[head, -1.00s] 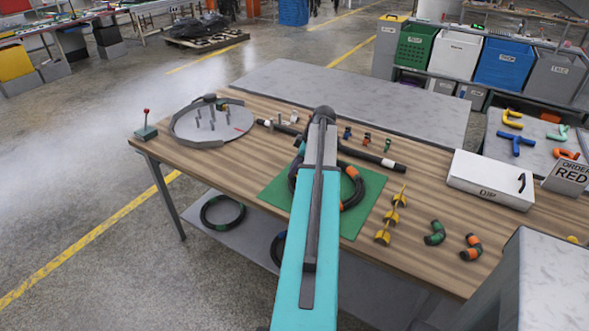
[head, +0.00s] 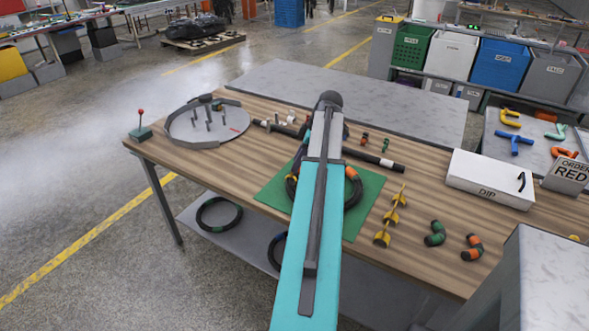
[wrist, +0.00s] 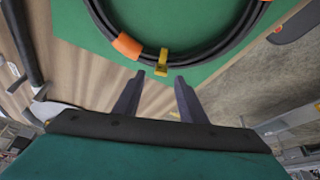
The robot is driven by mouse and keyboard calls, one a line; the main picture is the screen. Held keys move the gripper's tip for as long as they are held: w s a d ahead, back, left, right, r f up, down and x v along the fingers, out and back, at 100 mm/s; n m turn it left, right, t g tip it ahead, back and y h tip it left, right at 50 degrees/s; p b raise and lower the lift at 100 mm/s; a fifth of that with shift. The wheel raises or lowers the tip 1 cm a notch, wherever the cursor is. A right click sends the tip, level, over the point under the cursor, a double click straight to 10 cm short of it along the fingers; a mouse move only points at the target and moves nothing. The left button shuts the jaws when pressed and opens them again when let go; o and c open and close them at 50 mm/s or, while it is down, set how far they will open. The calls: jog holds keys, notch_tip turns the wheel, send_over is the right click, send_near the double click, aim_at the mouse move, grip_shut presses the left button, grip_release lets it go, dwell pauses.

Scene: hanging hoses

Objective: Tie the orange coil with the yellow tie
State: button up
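The orange coil is a black hose ring with orange bands, lying on a green mat (head: 366,205). In the head view my arm covers its middle, and its right side (head: 356,192) shows. In the wrist view the near arc of the coil (wrist: 200,52) runs across the top, with an orange band (wrist: 126,46) on it. A yellow tie (wrist: 162,62) sits at this arc, right of the band; I cannot tell whether it closes around the hose. My gripper (wrist: 159,79) is open, its two fingertips just short of the tie, one to each side. The head view hides my gripper.
Several yellow pieces (head: 391,216) lie right of the mat. Green and orange banded short hoses (head: 435,234) are beyond them. A white DIP box (head: 490,180) stands at right, a round grey tray (head: 208,124) at left. Another coil (head: 219,213) lies on the lower shelf.

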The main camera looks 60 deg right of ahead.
jog(key=b+v, duration=0.1)
jog(key=v, duration=0.7)
jog(key=shift+r, duration=0.45)
jog(key=shift+w, duration=0.1)
